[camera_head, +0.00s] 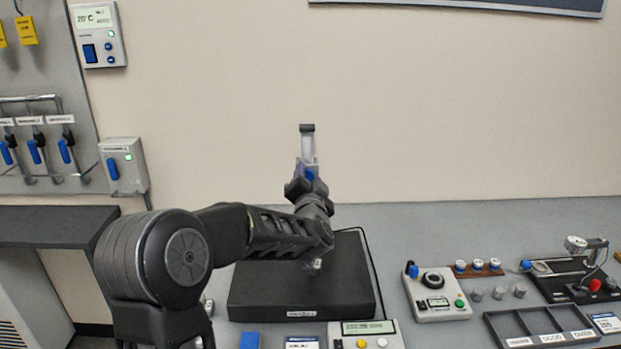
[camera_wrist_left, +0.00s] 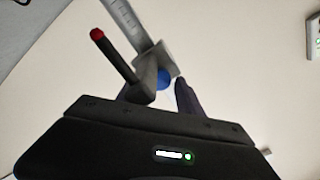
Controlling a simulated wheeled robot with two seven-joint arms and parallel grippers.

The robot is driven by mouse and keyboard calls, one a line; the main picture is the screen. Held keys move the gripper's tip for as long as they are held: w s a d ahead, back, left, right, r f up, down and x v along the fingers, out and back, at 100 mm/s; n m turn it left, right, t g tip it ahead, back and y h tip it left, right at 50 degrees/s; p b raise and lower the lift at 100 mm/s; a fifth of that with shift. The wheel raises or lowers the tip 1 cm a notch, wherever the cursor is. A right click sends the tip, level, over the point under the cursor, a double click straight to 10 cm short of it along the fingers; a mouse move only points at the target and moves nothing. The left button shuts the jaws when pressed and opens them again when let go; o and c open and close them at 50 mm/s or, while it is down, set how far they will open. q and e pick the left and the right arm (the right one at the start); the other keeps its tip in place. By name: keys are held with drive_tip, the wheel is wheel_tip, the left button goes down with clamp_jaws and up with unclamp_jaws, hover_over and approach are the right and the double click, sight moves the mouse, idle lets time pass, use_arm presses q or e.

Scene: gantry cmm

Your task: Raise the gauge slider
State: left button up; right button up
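The height gauge column (camera_head: 308,145) is a pale upright scale with a dark top cap, standing behind my left arm. The gauge slider (camera_head: 309,168) is a grey block with a blue knob; my arm hides its lower part. In the left wrist view the grey slider (camera_wrist_left: 157,57), the blue knob (camera_wrist_left: 164,79) and a dark scriber rod with a red tip (camera_wrist_left: 117,56) show. My left gripper (camera_head: 306,184) is at the slider. Its fingers stand apart on either side of the knob, with a slim gap at the right finger. My right gripper is out of view.
A black plate (camera_head: 350,285) lies under my arm. A grey control box (camera_head: 437,297), a compartment tray (camera_head: 545,322) and a dark fixture (camera_head: 580,279) stand to the right. The wall (camera_head: 450,110) is behind. The bench (camera_head: 420,225) behind the boxes is clear.

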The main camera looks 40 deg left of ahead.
use_arm(q)
drive_tip(key=shift+o, duration=1)
drive_tip(key=shift+s+a+f, duration=0.1)
drive_tip(key=shift+s+a, duration=0.05)
drive_tip(key=shift+a, duration=0.15)
drive_tip(key=shift+d, duration=0.1)
drive_tip(key=shift+d, duration=0.1)
drive_tip(key=shift+s+d, duration=0.2)
drive_tip(key=b+v, duration=0.1)
drive_tip(key=v, duration=0.6)
drive_tip(key=shift+b, duration=0.35)
